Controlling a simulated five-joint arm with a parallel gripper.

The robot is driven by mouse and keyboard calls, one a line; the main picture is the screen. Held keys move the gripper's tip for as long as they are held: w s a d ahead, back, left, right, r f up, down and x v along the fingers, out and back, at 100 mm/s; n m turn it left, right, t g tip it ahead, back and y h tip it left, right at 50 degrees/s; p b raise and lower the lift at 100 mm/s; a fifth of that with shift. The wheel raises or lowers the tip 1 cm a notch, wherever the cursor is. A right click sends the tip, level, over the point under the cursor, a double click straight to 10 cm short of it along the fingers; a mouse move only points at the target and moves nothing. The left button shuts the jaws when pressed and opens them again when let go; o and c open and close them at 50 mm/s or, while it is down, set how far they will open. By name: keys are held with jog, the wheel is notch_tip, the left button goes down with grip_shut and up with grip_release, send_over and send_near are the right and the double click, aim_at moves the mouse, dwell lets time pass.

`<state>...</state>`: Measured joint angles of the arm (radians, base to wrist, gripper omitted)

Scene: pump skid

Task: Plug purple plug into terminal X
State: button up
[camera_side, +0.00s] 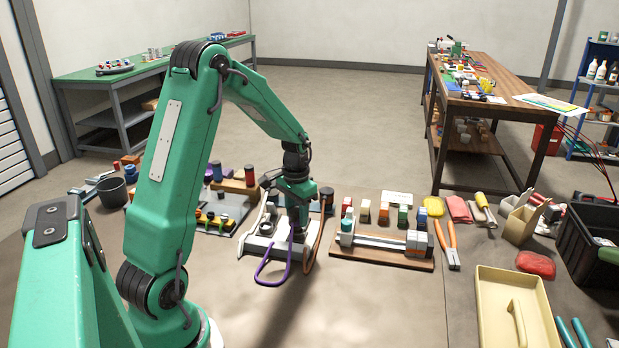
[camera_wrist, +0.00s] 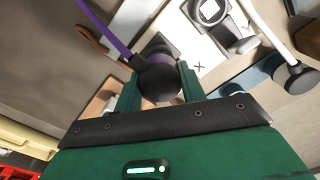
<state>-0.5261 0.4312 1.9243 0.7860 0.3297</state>
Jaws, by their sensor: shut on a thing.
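My gripper (camera_wrist: 158,84) is shut on the dark, round body of the purple plug (camera_wrist: 160,72). Its purple cable (camera_wrist: 106,32) runs off to the upper left in the wrist view. The plug is over or at the edge of a white panel (camera_wrist: 196,48) marked with an X label. A dark block lies just behind the plug; the plug hides much of it, so I cannot tell whether the plug is seated in terminal X. In the side view my gripper (camera_side: 296,228) points down at the white panel (camera_side: 262,246), and the purple cable (camera_side: 272,277) loops in front.
A white cable with a black plug (camera_wrist: 296,76) lies to the right in the wrist view. An orange cable (camera_side: 318,245) hangs close to my gripper's right. A wooden board with a cylinder rig (camera_side: 382,243) stands to the right. Bare floor (camera_side: 350,305) is in front.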

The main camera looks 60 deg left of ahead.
jog(key=shift+f, duration=1.2)
dwell(0.6)
jog(key=o, duration=1.2)
jog(key=shift+r, duration=0.15)
jog(key=shift+r, duration=3.8)
